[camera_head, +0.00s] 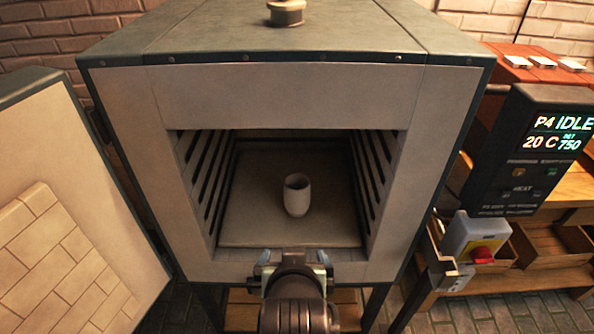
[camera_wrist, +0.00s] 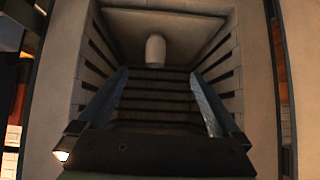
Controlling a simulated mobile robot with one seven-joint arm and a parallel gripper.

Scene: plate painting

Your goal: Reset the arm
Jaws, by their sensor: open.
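My gripper (camera_head: 293,258) is in front of the kiln's opening, low and near the front sill, in the head view. In the wrist view its two fingers (camera_wrist: 160,95) are spread wide with nothing between them. A pale cup (camera_head: 297,195) stands upright on the kiln floor, beyond my gripper and apart from it. The cup also shows in the wrist view (camera_wrist: 155,49), past the fingertips.
The kiln (camera_head: 290,90) has its door (camera_head: 65,200) swung open to the left. The controller (camera_head: 540,150) at right reads P4 IDLE, 20 C, set 750. Below it is a switch box (camera_head: 470,240) with a red knob. A wooden shelf (camera_head: 570,190) stands at right.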

